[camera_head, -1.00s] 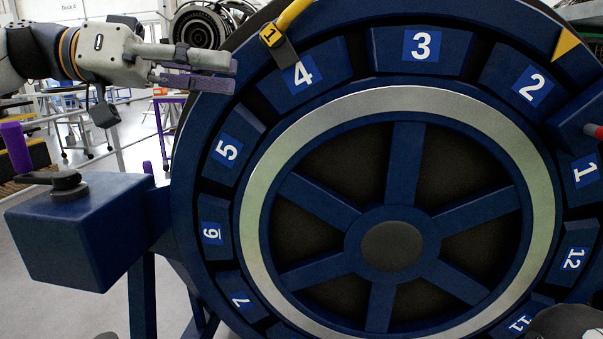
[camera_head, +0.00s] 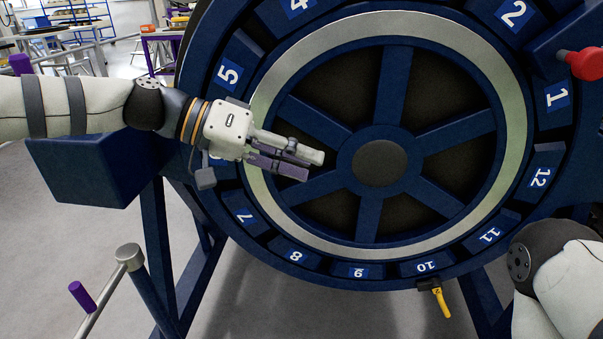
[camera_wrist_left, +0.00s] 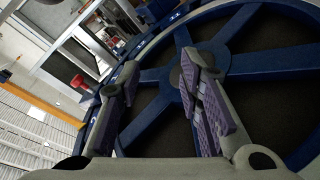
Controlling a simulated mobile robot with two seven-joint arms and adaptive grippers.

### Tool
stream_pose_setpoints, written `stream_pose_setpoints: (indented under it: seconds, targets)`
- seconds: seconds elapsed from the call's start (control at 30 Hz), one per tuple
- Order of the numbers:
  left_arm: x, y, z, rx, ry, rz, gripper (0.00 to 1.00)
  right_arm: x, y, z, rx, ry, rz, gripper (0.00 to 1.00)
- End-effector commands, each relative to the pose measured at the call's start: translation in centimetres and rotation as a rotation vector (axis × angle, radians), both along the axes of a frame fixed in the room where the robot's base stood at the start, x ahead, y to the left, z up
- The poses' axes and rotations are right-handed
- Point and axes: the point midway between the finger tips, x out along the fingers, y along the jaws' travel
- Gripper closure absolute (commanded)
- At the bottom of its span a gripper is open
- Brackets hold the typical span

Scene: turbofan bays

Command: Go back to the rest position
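My left gripper (camera_head: 313,167) is in front of the big numbered blue wheel (camera_head: 343,269), over its left-hand spokes, with its fingers pointing right. In the left wrist view the same gripper (camera_wrist_left: 160,78) has its two purple-padded fingers apart, with nothing between them. The wheel's spokes and dark openings (camera_wrist_left: 155,125) show behind the fingers. My right arm (camera_head: 560,275) shows only in part at the lower right of the head view, and its gripper is out of sight.
A blue box (camera_head: 90,180) on the stand sits behind my left forearm. A red knob (camera_head: 585,63) juts out at the right. A yellow tag (camera_head: 440,298) hangs below number 10. A grey rail post (camera_head: 130,257) with a purple piece (camera_head: 82,296) stands at the lower left.

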Motion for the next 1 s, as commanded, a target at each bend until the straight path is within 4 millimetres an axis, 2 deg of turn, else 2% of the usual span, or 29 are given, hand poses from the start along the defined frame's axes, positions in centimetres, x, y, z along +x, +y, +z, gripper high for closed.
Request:
stream_pose_setpoints:
  seconds: [0.17, 0.5, 0.57, 0.67, 0.7, 0.77, 0.8, 0.87, 0.9, 0.97, 1.0]
  targets:
    - [-0.4, -0.5, -1.8, 0.021, 0.036, 0.012, 0.67, 0.1, 0.0, 0.1, 0.0, -0.002, 0.0, 0.6]
    - [-0.5, -0.6, -2.1, 0.024, 0.041, 0.013, 0.67, 0.0, 0.0, 0.0, 0.0, -0.001, 0.001, 0.6]
    - [-0.9, -0.9, -3.2, 0.036, 0.06, 0.015, 0.67, 0.1, 0.0, 0.1, 0.0, -0.002, 0.001, 0.6]
    - [-2.9, -2.2, -8.4, 0.101, 0.158, 0.038, 0.67, 0.3, 0.0, 0.3, 0.0, -0.009, 0.001, 0.6]
    - [-4.5, -2.6, -11.7, 0.144, 0.217, 0.055, 0.67, 0.4, 0.0, 0.4, 0.0, -0.014, 0.001, 0.6]
    - [-7.6, -3.0, -16.9, 0.221, 0.311, 0.087, 0.67, 0.6, 0.0, 0.6, -0.001, -0.02, 0.001, 0.6]
    - [-9.9, -2.8, -20.2, 0.276, 0.369, 0.11, 0.67, 0.7, 0.0, 0.7, 0.0, -0.025, 0.001, 0.6]
    - [-13.8, -2.1, -24.7, 0.361, 0.451, 0.147, 0.67, 0.9, 0.0, 0.9, 0.0, -0.031, 0.001, 0.6]
    - [-16.7, -1.2, -27.4, 0.423, 0.502, 0.171, 0.67, 1.0, 0.0, 1.0, 0.0, -0.036, 0.001, 0.6]
    - [-21.2, 0.6, -31.0, 0.519, 0.568, 0.208, 0.67, 1.2, 0.0, 1.2, 0.0, -0.043, 0.001, 0.6]
    - [-24.3, 2.1, -32.9, 0.587, 0.608, 0.232, 0.67, 1.4, 0.0, 1.4, 0.0, -0.048, 0.001, 0.6]
